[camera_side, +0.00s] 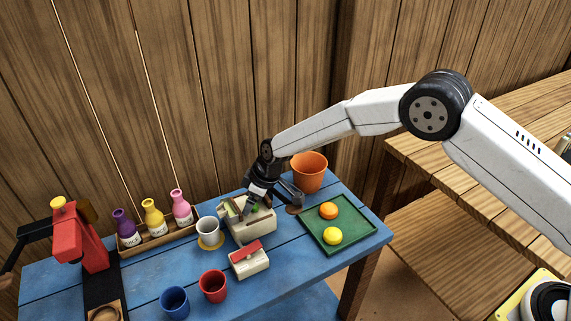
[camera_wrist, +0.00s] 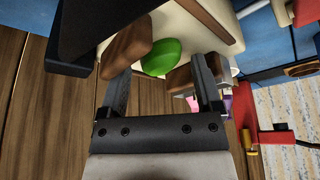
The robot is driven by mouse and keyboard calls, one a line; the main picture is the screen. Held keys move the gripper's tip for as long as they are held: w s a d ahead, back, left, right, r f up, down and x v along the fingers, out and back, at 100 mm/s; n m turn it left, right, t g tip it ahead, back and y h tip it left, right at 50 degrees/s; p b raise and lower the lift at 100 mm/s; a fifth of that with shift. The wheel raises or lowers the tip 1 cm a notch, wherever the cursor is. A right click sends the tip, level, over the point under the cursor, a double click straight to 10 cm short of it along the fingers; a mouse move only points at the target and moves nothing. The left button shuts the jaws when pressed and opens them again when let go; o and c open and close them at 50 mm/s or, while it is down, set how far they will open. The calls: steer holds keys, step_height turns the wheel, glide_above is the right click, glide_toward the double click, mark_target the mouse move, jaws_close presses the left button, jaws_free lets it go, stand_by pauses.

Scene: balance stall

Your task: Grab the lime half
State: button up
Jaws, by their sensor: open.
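The lime half (camera_wrist: 160,58) shows as a smooth green rounded piece in the wrist view, at the cream box (camera_wrist: 195,14). In the side view a small bit of green (camera_side: 255,208) shows at the top of the cream box (camera_side: 262,224), mostly behind my gripper. My gripper (camera_side: 252,200) points down over this box. In the wrist view my gripper (camera_wrist: 163,72) is open, with the lime half seen between and just beyond its two fingers. I cannot tell whether either finger touches it. Brown wooden pieces (camera_wrist: 127,46) lie close to both fingertips.
An orange bucket (camera_side: 309,174) stands behind. A green tray (camera_side: 345,219) with an orange (camera_side: 328,210) and a lemon (camera_side: 332,236) lies to the right. A white cup (camera_side: 207,229) is at left, a red-topped box (camera_side: 248,260) in front. Bottles (camera_side: 152,216) stand further left.

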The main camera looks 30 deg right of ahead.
steer(key=c, duration=1)
steer(key=shift+r, duration=0.1)
steer(key=shift+r, duration=0.8)
steer(key=s+d+r, duration=0.4)
steer(key=s+r, duration=0.7)
steer(key=s, duration=0.2)
steer(key=shift+d, duration=0.4)
steer(key=shift+s+r, duration=0.1)
